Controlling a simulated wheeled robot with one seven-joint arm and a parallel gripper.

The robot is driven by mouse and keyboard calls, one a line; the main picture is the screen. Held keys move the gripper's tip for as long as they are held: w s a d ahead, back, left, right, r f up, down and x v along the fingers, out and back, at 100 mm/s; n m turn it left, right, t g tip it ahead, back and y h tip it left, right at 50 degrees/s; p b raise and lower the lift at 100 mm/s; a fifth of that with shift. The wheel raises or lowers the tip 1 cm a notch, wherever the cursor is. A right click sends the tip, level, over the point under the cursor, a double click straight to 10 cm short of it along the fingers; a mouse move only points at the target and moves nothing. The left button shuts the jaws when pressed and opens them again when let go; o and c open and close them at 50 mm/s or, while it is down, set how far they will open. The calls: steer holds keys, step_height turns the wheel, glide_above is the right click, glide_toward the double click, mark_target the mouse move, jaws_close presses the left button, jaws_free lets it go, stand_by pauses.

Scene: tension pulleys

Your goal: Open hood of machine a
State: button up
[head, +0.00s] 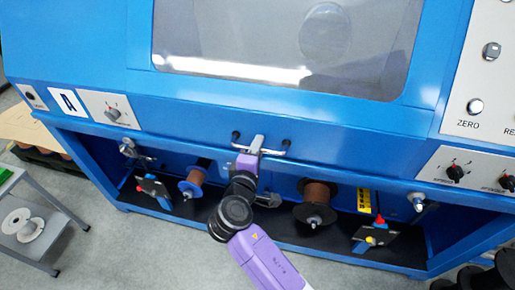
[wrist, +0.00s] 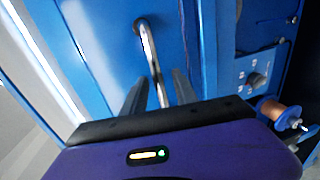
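Machine a is the blue machine carrying a white "A" label (head: 68,102). Its hood (head: 120,35) is blue with a large window (head: 290,45) and appears closed. The hood's silver bar handle (head: 272,152) is at its lower front edge. My gripper (head: 257,143) is at the handle's middle, partly covering it. In the wrist view, the handle (wrist: 149,45) runs down between my two fingers (wrist: 160,82). The fingers are apart, with a gap on each side of the bar. Contact with the bar is not visible.
Below the hood are copper wire spools (head: 194,178) and (head: 318,195), and red-tipped parts in an open bay. Control panels with knobs (head: 113,113) and (head: 456,172) flank the handle. A grey cart (head: 40,215) with white spools stands at left.

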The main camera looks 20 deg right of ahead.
steer(key=shift+c, duration=0.4)
jaws_close()
stand_by(0.9)
